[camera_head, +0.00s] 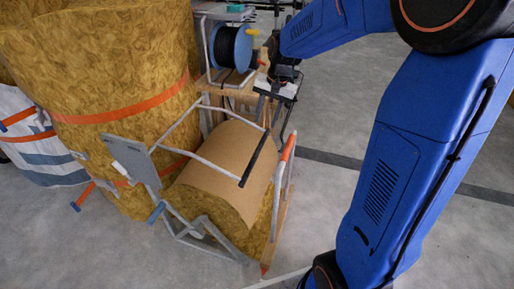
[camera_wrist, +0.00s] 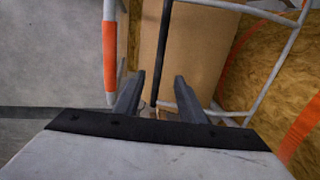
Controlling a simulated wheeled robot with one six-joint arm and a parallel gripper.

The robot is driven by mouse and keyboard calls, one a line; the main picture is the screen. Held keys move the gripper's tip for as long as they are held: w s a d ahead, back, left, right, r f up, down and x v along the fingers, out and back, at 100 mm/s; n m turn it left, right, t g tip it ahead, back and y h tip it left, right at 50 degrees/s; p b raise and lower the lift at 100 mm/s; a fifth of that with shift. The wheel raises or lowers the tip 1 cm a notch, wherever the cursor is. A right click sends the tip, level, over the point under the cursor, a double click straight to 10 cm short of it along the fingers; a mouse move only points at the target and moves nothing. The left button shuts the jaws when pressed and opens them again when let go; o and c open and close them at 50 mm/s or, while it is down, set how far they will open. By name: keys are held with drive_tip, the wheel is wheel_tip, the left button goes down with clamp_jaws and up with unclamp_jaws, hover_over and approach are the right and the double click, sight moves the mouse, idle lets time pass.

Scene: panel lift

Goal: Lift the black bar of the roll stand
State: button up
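The roll stand is a grey tube frame (camera_head: 182,129) around a tan, curved sheet (camera_head: 226,164). Its black bar (camera_head: 256,158) slopes along the right side of the frame, above the sheet. In the wrist view the bar (camera_wrist: 163,50) runs from the top edge down to the space between my fingers. My gripper (camera_wrist: 158,84) is open, with one finger on each side of the bar's line and gaps on both sides. In the head view it hangs near the bar's upper end. I cannot tell how far above the bar the fingers are.
A blue spool (camera_head: 230,46) stands on a wooden ledge behind the frame. A large yellow-brown roll with an orange strap (camera_head: 120,115) fills the left. An orange-sleeved post (camera_head: 288,147) stands close to the right of the bar.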

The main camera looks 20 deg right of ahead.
sight(257, 153)
drive_tip(key=a+f, duration=0.1)
drive_tip(key=f, duration=0.4)
drive_tip(key=w+a+f, duration=0.1)
drive_tip(key=f, duration=0.5)
drive_tip(key=w+f, duration=0.1)
drive_tip(key=f, duration=0.5)
drive_tip(key=shift+a, duration=0.4)
clamp_jaws()
